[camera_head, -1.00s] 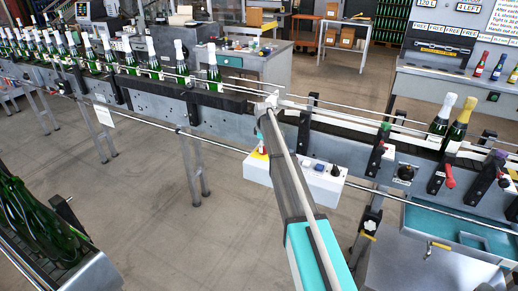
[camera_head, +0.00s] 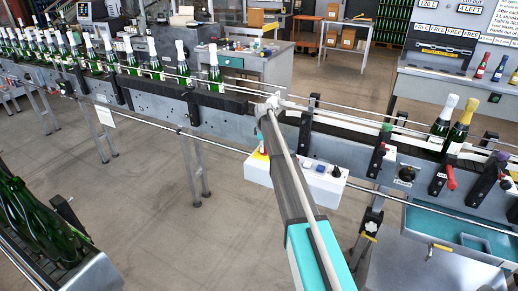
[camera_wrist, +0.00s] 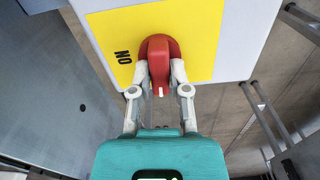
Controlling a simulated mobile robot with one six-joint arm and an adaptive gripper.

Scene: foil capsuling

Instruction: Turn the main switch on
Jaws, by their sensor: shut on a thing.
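The main switch is a red rotary handle (camera_wrist: 159,65) on a yellow plate (camera_wrist: 208,35) on the face of a white box. The word ON, turned sideways, is printed left of the handle. The handle's grip points down the wrist picture, towards my gripper, and has a white mark at its tip. My gripper (camera_wrist: 160,78) is shut on the handle, one finger on each side. In the head view the white box (camera_head: 318,183) hangs at the conveyor's front.
The conveyor (camera_head: 240,128) runs across the view with guide rails and several green bottles. Other knobs, including a black one (camera_head: 336,171), sit on the box's top.

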